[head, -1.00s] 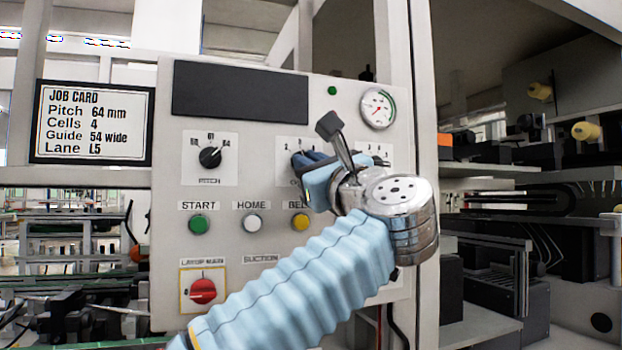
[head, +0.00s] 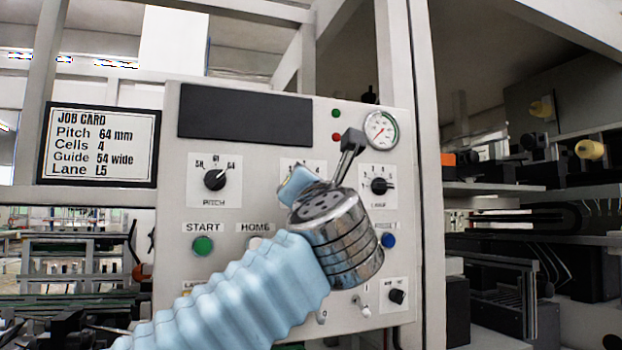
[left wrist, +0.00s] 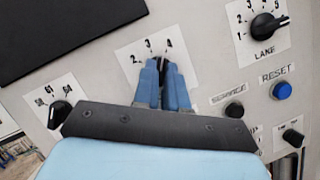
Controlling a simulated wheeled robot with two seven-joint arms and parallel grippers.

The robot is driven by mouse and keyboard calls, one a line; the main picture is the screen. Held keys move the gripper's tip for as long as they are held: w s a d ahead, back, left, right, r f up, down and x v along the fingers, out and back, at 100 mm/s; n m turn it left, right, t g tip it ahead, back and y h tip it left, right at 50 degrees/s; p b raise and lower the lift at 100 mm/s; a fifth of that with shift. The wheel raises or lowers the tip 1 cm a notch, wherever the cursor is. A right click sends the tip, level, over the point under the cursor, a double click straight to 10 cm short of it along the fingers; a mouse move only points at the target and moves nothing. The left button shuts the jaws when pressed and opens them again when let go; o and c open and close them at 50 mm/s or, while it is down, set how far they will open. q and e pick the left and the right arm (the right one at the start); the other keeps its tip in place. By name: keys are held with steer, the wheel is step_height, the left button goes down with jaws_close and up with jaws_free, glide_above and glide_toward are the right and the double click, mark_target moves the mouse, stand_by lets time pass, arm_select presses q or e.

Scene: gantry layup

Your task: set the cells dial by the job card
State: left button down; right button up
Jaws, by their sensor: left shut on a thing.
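The job card (head: 98,144) hangs left of the panel and reads Pitch 64 mm, Cells 4, Guide 54 wide, Lane L5. My left gripper (left wrist: 163,88) is shut on the dark cells dial (left wrist: 163,65), with a blue finger on each side. The numbers 2, 3 and 4 show above the dial on its white plate (left wrist: 128,56). The dial's visible end lies close to the 4, but the fingers hide most of it, so its exact setting is unclear. In the head view my left wrist covers the dial. My right gripper is not in view.
The pitch dial (head: 215,180) is left of the cells dial and points near 64. The lane dial (left wrist: 268,25) is to its right. A green START button (head: 203,245), a blue RESET button (left wrist: 281,90) and a small black knob (left wrist: 292,138) are close by. A gauge (head: 380,128) sits above.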

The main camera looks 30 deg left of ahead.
arm_select(q)
steer(key=shift+m+h+p, duration=0.8)
steer(key=shift+m+p, duration=0.05)
steer(key=shift+m, duration=0.75)
steer(key=shift+m, duration=0.3)
steer(key=c, duration=1.2)
jaws_free()
steer(key=b+v, duration=0.2)
steer(key=v, duration=1.2)
steer(key=shift+a+b, duration=0.1)
steer(key=shift+b, duration=0.2)
